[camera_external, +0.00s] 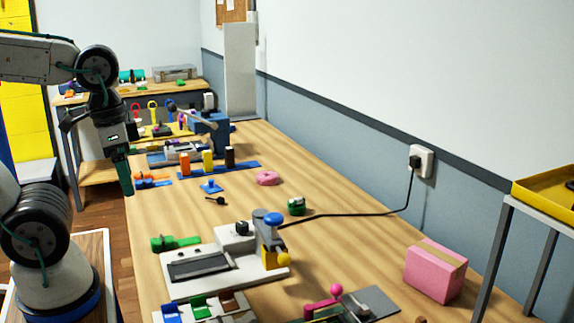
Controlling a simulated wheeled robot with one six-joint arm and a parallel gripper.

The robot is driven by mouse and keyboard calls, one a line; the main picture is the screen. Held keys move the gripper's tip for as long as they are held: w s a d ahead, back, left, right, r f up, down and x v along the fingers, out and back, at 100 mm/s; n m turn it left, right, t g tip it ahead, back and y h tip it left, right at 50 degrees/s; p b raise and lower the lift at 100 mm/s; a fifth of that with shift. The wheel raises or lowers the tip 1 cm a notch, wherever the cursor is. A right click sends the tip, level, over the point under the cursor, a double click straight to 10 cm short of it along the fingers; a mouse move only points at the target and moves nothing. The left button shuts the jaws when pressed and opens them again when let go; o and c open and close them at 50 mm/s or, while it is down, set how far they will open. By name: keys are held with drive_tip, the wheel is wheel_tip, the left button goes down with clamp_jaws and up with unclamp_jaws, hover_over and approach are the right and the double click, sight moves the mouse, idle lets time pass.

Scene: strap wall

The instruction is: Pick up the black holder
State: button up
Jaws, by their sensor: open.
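A black upright piece (229,157), which looks like the black holder, stands at the right end of a blue strip (246,167) on the long wooden table. A yellow upright piece (207,161) and an orange one (185,164) stand in the same row to its left. My gripper (127,192) points down at the table's left edge, to the left of the row and apart from it. It is open, and nothing shows between its fingers; their gap is hard to see from this side.
A small black item (216,200) and a blue knobbed piece (210,187) lie in front of the row. A pink ring (267,178) lies to the right. A white device (222,264) with a black cable stands nearer. A pink box (435,270) stands at right. The table's middle right is mostly clear.

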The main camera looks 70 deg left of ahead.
drive_tip(key=c, duration=0.5)
